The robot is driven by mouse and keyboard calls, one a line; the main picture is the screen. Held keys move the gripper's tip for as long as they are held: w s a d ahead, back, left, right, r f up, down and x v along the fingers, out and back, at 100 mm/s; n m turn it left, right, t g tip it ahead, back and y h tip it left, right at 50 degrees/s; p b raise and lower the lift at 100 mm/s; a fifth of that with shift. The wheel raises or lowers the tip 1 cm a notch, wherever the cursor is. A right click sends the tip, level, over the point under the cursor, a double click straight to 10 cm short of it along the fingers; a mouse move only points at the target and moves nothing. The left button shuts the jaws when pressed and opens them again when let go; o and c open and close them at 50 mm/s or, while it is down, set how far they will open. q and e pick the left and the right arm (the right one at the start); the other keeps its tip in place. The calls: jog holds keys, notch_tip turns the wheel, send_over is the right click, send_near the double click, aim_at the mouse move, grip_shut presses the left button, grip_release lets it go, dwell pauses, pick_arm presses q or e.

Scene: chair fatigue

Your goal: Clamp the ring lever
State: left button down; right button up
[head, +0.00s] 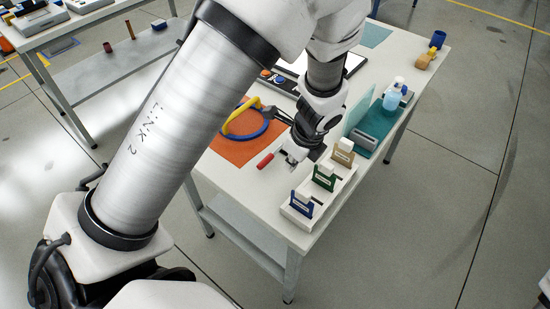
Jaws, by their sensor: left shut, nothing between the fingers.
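A blue and yellow ring (262,133) lies on the orange mat (236,153) on the white table. A small red handle (265,161) shows at the mat's right edge, beside my left gripper; I cannot tell whether it is joined to the ring. My left gripper (290,157) is shut and empty, low over the table, just right of the red handle. I cannot tell whether its fingertips touch the handle. My left arm crosses the picture and hides part of the table left of the mat. My right gripper is not in view.
A white holder (294,218) with blue, green and tan framed cards stands close to the right of my gripper. Behind are a teal tray (376,130), a pump bottle (391,97) and a blue cup (438,39). Another table (92,18) stands at the upper left.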

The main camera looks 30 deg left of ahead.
aim_at(282, 180)
pick_arm(q)
jog(key=b+x, duration=0.2)
jog(key=x, duration=0.4)
jog(key=shift+a, duration=0.1)
jog(key=a, duration=0.1)
jog(key=a+r, duration=0.1)
jog(key=a, duration=0.1)
jog(key=shift+w+a+r, duration=0.15)
jog(key=shift+w, duration=0.05)
jog(key=shift+a, duration=0.2)
jog(key=shift+d, duration=0.1)
jog(key=shift+r, duration=0.1)
